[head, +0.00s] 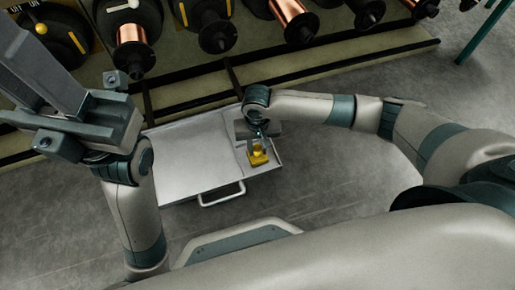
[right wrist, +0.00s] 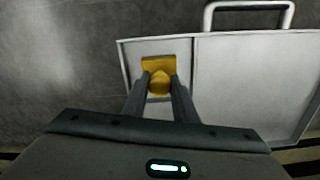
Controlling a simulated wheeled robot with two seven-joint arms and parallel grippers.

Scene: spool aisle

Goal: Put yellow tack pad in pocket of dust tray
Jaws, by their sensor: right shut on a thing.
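The yellow tack pad (head: 258,155) is a small yellow square with a rounded knob. It also shows in the right wrist view (right wrist: 158,64). My right gripper (head: 257,143) is shut on its knob, with one finger on each side (right wrist: 159,84). The pale grey dust tray (head: 190,158) has a wide flat part and a narrow pocket at its right end in the head view. The pad is over or in that pocket; I cannot tell whether it touches the floor of it. My left gripper (head: 45,65) is raised at the left, away from the tray, its fingers unclear.
A wire handle (head: 222,196) sticks out from the tray's near side. Behind the tray runs a rack with copper spools (head: 135,48) and dark spools, with a low rail (head: 330,72) in front. The grey floor (head: 340,180) to the right is clear.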

